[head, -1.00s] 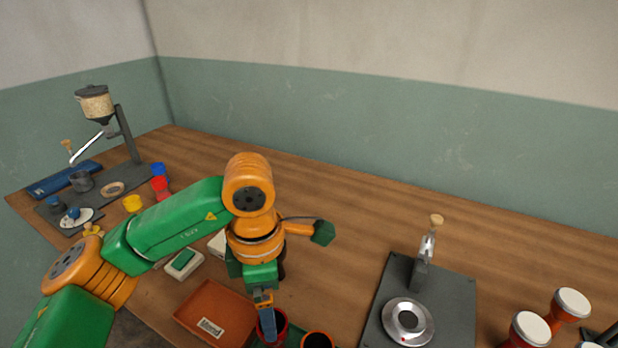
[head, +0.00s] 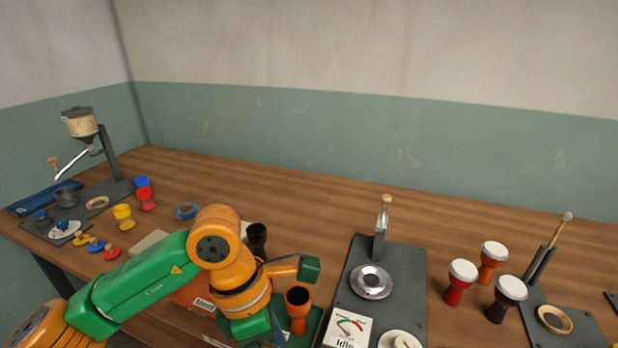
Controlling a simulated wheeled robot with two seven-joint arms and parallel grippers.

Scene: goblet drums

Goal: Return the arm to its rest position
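My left arm (head: 140,280), green and orange, comes in from the lower left and bends down at the bottom middle. Its green wrist is at the bottom edge of the head view. The fingertips of my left gripper are out of view, so I cannot see whether they hold anything. My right arm and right gripper are not in view. An orange goblet shell (head: 298,310) stands on a green tray (head: 318,320) just right of the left wrist. A black goblet shell (head: 257,235) stands behind the forearm.
An orange-red box (head: 200,304) is partly hidden by my arm. Cups (head: 122,217) and a dispenser stand (head: 108,155) are at left. The back middle table is clear.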

